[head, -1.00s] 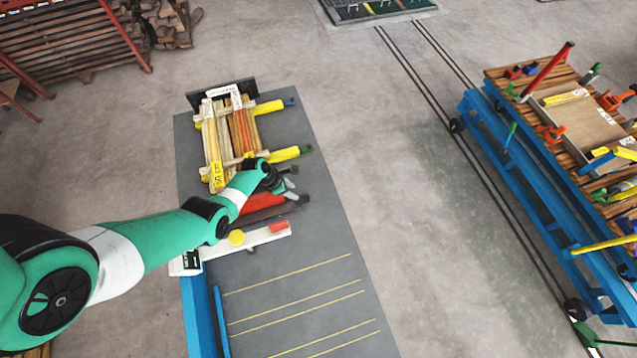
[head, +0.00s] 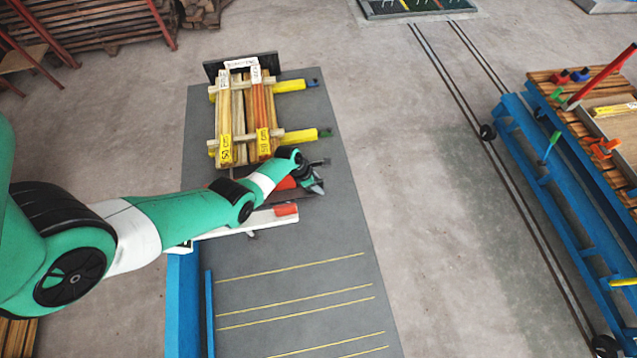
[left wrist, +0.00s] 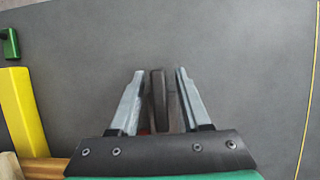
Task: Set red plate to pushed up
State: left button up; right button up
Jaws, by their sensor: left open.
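A red piece (head: 286,183), which looks like the red plate, lies on the grey mat below the wooden stack in the head view. My left forearm and gripper hide most of it, so its tilt cannot be told. My left gripper (head: 316,186) is at its right end with the fingers open; contact cannot be told. In the left wrist view the open fingers (left wrist: 160,85) stand on either side of a dark narrow bar (left wrist: 158,100), with a gap each side. A sliver of red shows low between the fingers. My right gripper is not in view.
A wooden stack (head: 246,115) with yellow-ended bars stands just above the gripper. A white bar (head: 262,218) with a red block (head: 285,210) lies just below it. A blue wheeled bench (head: 545,165) with tools is at the right.

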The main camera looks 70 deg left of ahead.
pick_arm(q)
grip_shut()
dwell(1.4)
